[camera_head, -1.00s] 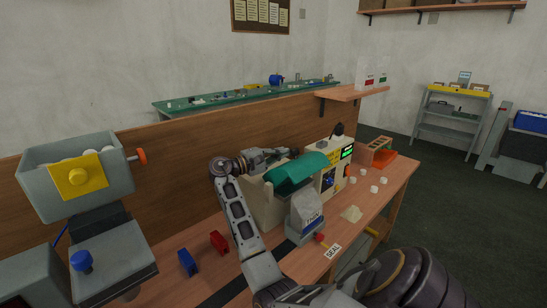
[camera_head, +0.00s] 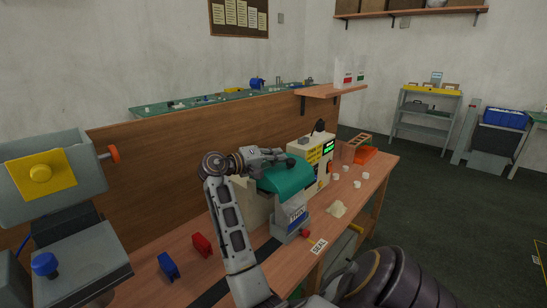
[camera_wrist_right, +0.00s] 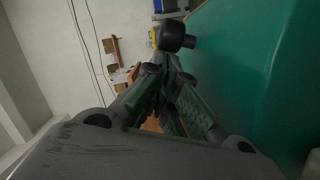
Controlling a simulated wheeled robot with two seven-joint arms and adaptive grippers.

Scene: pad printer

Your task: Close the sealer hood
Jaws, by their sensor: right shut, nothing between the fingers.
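The sealer hood (camera_head: 288,177) is a teal curved cover on the beige sealer body on the bench. My right gripper (camera_head: 281,154) is shut and empty, lying at the hood's upper rear edge in the head view. In the right wrist view the shut fingers (camera_wrist_right: 166,66) are beside the large teal hood (camera_wrist_right: 245,75). Whether they touch it I cannot tell. The hood's hinge is hidden behind my arm. My left gripper is not in view.
A beige control box (camera_head: 316,158) with a green display stands right of the sealer. A red block (camera_head: 201,244) and a blue block (camera_head: 169,266) lie left of my arm. A wooden panel runs behind.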

